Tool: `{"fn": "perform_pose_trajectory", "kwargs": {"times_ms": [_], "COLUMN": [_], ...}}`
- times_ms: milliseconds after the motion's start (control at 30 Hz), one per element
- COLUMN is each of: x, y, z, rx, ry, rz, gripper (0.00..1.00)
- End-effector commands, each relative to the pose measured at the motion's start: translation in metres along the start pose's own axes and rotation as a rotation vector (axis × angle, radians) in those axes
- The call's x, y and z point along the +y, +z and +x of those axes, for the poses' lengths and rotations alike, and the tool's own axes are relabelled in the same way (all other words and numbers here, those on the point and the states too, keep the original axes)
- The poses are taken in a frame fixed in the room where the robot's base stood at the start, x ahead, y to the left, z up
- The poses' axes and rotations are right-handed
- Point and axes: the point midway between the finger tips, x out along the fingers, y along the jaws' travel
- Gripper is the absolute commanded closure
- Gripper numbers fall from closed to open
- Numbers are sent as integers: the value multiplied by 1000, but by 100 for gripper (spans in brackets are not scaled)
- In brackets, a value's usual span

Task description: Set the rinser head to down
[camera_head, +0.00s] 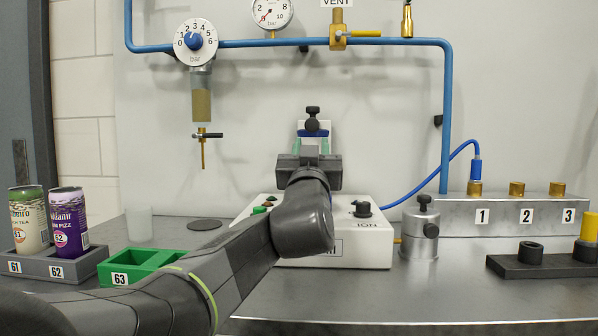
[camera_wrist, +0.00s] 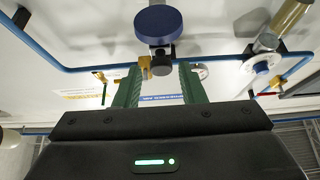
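The rinser (camera_head: 365,245) is a white box marked ION, its other label partly hidden by my arm. Above it stands a head with a black knob (camera_head: 312,118) and a blue part (camera_head: 313,133). In the wrist view a blue disc (camera_wrist: 158,25) and a dark knob (camera_wrist: 162,68) appear beyond my fingertips. My gripper (camera_head: 312,147) is just in front of and below the blue part. Its green fingers (camera_wrist: 158,78) stand apart with a gap between them; I see nothing clamped. Contact with the head cannot be told. My arm hides the rinser's middle.
Two cans (camera_head: 67,222) stand in a grey rack (camera_head: 90,262) at left, beside a green holder (camera_head: 135,258). A grey cylinder (camera_head: 420,235) with a knob stands right of the rinser. A numbered manifold (camera_head: 500,207) and black stand (camera_head: 510,268) are farther right. The front right bench is clear.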

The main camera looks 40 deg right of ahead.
Motion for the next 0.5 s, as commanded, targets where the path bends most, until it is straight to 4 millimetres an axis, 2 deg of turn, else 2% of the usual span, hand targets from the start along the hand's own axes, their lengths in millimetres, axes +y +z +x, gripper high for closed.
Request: {"fn": "perform_pose_trajectory", "kwargs": {"times_ms": [100, 300, 500], "x": [0, 0, 0], "y": [-1, 0, 1], "z": [-26, -65, -89], "rx": [-2, -4, -3], "ry": [2, 1, 1], "rz": [0, 0, 0], "gripper": [63, 63, 63]}}
